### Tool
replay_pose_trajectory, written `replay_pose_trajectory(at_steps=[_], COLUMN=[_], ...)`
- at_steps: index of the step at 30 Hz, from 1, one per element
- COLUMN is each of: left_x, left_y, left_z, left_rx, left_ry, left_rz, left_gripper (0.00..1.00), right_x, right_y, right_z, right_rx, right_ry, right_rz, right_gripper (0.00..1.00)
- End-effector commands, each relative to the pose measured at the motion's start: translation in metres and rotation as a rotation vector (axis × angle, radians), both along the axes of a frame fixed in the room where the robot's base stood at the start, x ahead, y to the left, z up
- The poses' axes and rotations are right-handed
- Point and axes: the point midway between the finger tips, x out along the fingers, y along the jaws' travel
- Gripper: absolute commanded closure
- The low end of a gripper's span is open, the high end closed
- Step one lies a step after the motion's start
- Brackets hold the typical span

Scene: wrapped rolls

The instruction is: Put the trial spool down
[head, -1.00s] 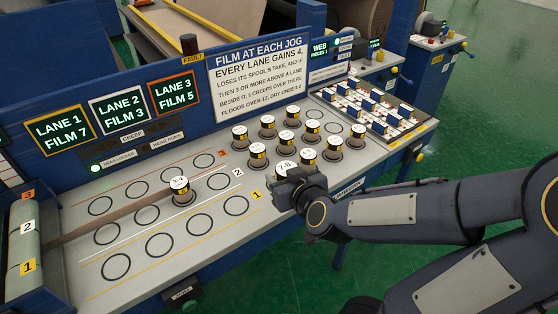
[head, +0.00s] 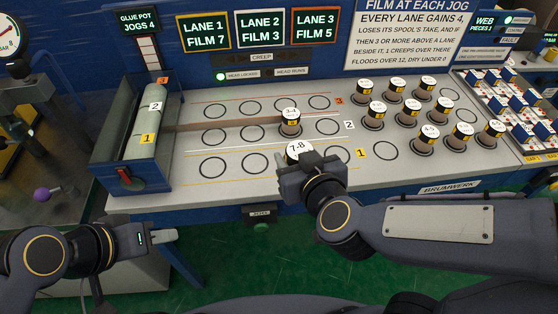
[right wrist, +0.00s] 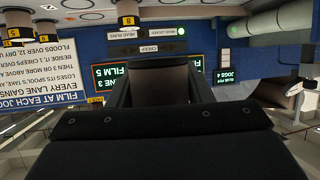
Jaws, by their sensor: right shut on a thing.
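The trial spool, a white-capped spool marked 7-8 (head: 299,149), is upright in my right gripper (head: 303,166), over lane 1 of the panel. The gripper hides its lower part and the rings beneath, so I cannot tell whether it touches the panel. In the right wrist view a brownish body (right wrist: 160,83) shows between the dark fingers. A spool marked 3-4 (head: 290,116) stands in lane 2, just behind. My left gripper (head: 165,236) is empty, low at the left in front of the panel; its opening is unclear.
Lane 1 has free rings (head: 254,163) at the left. Several rack spools (head: 463,132) stand at the right, with an empty ring (head: 384,151) beside them. The glue roller (head: 152,122) is at the left. A sign (head: 411,32) and lane displays (head: 261,29) stand behind.

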Motion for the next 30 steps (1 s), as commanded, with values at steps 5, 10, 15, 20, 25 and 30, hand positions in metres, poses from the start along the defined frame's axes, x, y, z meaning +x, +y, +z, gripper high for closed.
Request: replay_pose_trajectory(at_steps=[5, 10, 15, 20, 25, 30], left_x=[0.000, 0.000, 0.000, 0.000, 0.000, 0.000], left_y=[0.000, 0.000, 0.000, 0.000, 0.000, 0.000], left_z=[-0.022, -0.045, -0.071, -0.084, -0.088, -0.103], left_rx=[0.000, 0.000, 0.000, 0.000, 0.000, 0.000], left_ry=[0.000, 0.000, 0.000, 0.000, 0.000, 0.000], left_rz=[0.000, 0.000, 0.000, 0.000, 0.000, 0.000], left_gripper=[0.64, 0.64, 0.64, 0.64, 0.64, 0.64], right_x=[0.027, 0.070, 0.103, 0.121, 0.129, 0.136], right_y=[-0.001, -0.007, -0.012, -0.014, -0.015, -0.015], right_z=[-0.020, -0.040, -0.069, -0.087, -0.094, -0.120], right_rx=[-0.001, -0.003, -0.003, -0.003, -0.001, -0.004], right_ry=[0.004, 0.002, 0.003, 0.002, 0.002, 0.005], right_rz=[-0.001, 0.000, 0.002, 0.003, 0.004, 0.005], right_gripper=[0.79, 0.79, 0.79, 0.79, 0.79, 0.79])
